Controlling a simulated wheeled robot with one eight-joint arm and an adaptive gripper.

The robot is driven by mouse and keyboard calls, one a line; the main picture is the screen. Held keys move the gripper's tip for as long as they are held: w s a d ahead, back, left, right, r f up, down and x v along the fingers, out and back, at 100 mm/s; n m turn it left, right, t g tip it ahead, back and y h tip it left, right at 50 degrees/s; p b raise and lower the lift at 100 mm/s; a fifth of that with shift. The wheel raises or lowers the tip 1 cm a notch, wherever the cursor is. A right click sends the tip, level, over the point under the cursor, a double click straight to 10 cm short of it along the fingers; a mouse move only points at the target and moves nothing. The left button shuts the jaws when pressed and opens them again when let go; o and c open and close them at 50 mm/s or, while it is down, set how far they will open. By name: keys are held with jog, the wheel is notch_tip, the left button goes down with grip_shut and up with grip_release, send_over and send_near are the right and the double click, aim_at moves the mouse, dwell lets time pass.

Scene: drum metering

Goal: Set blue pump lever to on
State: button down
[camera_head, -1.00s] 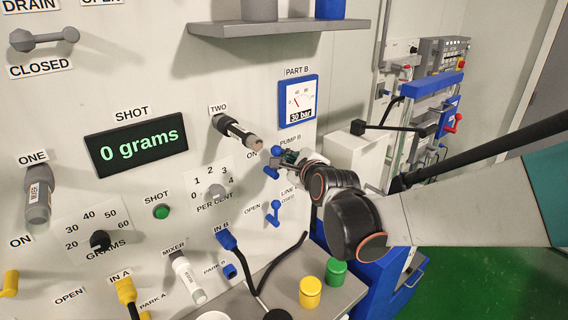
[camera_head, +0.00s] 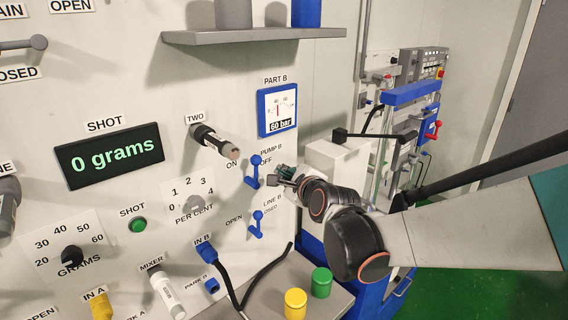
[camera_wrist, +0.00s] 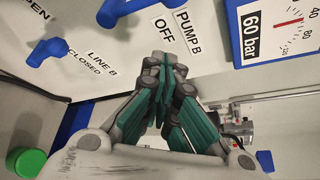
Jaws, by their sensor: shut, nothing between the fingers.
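The blue pump lever (camera_head: 254,172) is on the wall panel under the PUMP B label, between ON at its left and OFF at its right. Its knob is up in the head view; I cannot tell exactly which mark it points to. Part of this lever also shows at the top edge of the wrist view (camera_wrist: 122,9), the rest cut off. My gripper (camera_head: 276,173) is shut and empty, just right of the lever.
A second blue lever, LINE B (camera_head: 256,223), is just below. The PART B gauge (camera_head: 278,110) above reads 60 bar. A grey shelf (camera_head: 250,37) is higher up. Yellow (camera_head: 295,303) and green (camera_head: 321,282) caps are below, near a black hose (camera_head: 265,277).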

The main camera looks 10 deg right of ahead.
jog(key=s+d+r+n+t+y+p, duration=0.1)
jog(key=s+d+n+y+p, duration=0.3)
jog(key=s+p, duration=0.35)
jog(key=w+a+h, duration=0.1)
jog(key=w+a, duration=0.5)
jog(key=w, duration=0.2)
jog(key=shift+a+r+b, duration=0.3)
jog(key=shift+r, duration=0.1)
dwell(0.5)
jog(key=shift+w, duration=0.15)
